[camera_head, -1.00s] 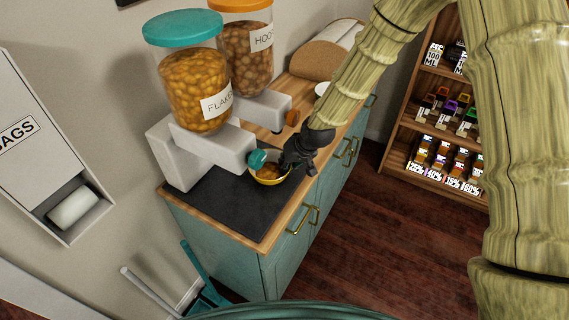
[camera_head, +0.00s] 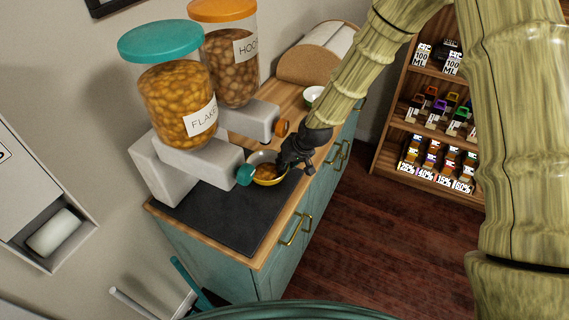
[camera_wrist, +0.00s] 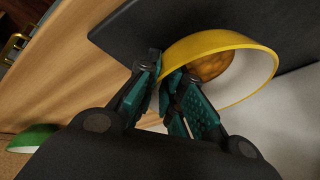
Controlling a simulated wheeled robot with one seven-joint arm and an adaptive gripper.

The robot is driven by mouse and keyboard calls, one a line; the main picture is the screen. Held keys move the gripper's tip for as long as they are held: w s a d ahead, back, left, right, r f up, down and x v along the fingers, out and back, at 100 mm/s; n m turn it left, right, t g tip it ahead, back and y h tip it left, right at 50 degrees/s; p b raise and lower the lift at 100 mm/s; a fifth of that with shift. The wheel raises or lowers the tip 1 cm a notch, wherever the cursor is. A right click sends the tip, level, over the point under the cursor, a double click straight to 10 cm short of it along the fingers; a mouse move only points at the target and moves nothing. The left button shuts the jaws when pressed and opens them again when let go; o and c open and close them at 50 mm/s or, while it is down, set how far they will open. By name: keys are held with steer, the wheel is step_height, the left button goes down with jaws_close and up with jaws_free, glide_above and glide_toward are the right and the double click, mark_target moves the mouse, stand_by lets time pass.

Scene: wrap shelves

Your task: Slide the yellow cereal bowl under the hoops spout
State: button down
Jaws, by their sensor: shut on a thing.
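The yellow cereal bowl (camera_head: 269,181) sits upright on the dark mat, just right of the teal flakes spout (camera_head: 245,175) and nearer the viewer than the orange hoops spout (camera_head: 282,128). It holds some brown-orange cereal. My gripper (camera_head: 285,166) is at the bowl's right side. In the wrist view, my gripper (camera_wrist: 163,72) is shut on the wall of the yellow bowl (camera_wrist: 218,39), one finger on each side of the rim. The hoops dispenser (camera_head: 230,68) stands behind the flakes dispenser (camera_head: 175,100). The bowl is not beneath the hoops spout.
The dark mat (camera_head: 225,215) lies on a wooden counter above teal cabinets. A small pale bowl (camera_head: 313,95) stands farther back, and a green bowl (camera_wrist: 32,138) shows in the wrist view. A bread box (camera_head: 318,55) is at the back. A shelf of bottles (camera_head: 435,120) stands right.

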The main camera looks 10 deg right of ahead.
steer(key=c, duration=1.5)
jaws_free()
steer(key=shift+r, duration=0.1)
steer(key=v, duration=1.2)
steer(key=shift+d, duration=0.1)
steer(key=s+d+f+g+h+b, duration=0.1)
steer(key=s+d+f, duration=0.3)
steer(key=s+f, duration=0.7)
steer(key=s+d+f+m+g+h+b, duration=0.1)
steer(key=s+d+f, duration=0.3)
steer(key=s+f, duration=0.7)
steer(key=s+d+f+m+g+h+b, duration=0.1)
steer(key=s+d+f, duration=0.3)
steer(key=s+f, duration=0.7)
steer(key=shift+s+d+f+g+h, duration=0.1)
steer(key=shift+s+f+g+h, duration=0.1)
steer(key=shift+s, duration=0.9)
steer(key=shift+s+d+f+g+h, duration=0.1)
steer(key=shift+s+f+g+h, duration=0.1)
steer(key=shift+s, duration=0.9)
